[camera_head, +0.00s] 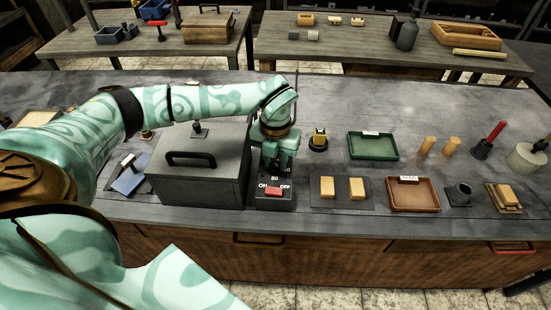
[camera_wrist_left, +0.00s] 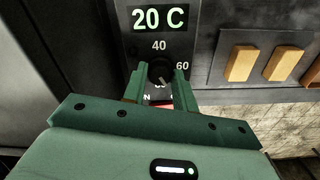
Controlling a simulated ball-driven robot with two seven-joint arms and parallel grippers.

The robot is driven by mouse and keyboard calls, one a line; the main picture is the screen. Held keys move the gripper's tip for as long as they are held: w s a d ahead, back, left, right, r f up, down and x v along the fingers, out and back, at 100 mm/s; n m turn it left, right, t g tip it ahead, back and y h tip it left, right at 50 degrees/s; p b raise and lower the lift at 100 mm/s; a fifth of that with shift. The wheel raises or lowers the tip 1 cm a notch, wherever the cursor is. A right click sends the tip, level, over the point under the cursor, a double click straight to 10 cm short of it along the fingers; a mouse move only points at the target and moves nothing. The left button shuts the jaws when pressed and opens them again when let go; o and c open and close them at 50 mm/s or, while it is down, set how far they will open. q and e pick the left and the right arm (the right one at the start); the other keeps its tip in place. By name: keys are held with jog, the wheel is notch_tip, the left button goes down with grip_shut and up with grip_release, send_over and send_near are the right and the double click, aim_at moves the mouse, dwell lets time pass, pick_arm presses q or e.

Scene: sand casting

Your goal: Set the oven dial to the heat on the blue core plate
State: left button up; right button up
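The oven (camera_head: 205,165) is a grey box with a black handle, left of the middle of the bench. Its control panel (camera_head: 275,201) has a red ON/OFF switch (camera_head: 273,191). In the left wrist view the display (camera_wrist_left: 160,18) reads 20 C. The black dial (camera_wrist_left: 160,69) sits below it, with 40 and 60 marks showing. My left gripper (camera_head: 271,165) is down at the panel, its fingers (camera_wrist_left: 160,85) on both sides of the dial. I cannot tell whether they grip it. The blue core plate (camera_head: 129,182) lies left of the oven; its marking is unreadable. My right gripper is not in view.
Right of the panel are a dark mat (camera_head: 342,202) with two yellow blocks, a green tray (camera_head: 374,146) and a brown tray (camera_head: 413,195). A small yellow-topped piece (camera_head: 319,138) stands just right of my left gripper. More tools stand at the far right.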

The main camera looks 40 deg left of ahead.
pick_arm(q)
jog(key=c, duration=0.4)
jog(key=shift+o, duration=0.2)
jog(key=shift+r+m+p, duration=0.2)
jog(key=shift+m+p, duration=1.1)
jog(key=shift+m, duration=0.2)
jog(key=shift+m+p, duration=0.65)
jog(key=shift+m, duration=0.25)
jog(key=shift+f+m+p, duration=0.1)
jog(key=shift+m+p, duration=0.2)
jog(key=shift+m, duration=0.3)
jog(key=o, duration=1)
jog(key=shift+f, duration=0.1)
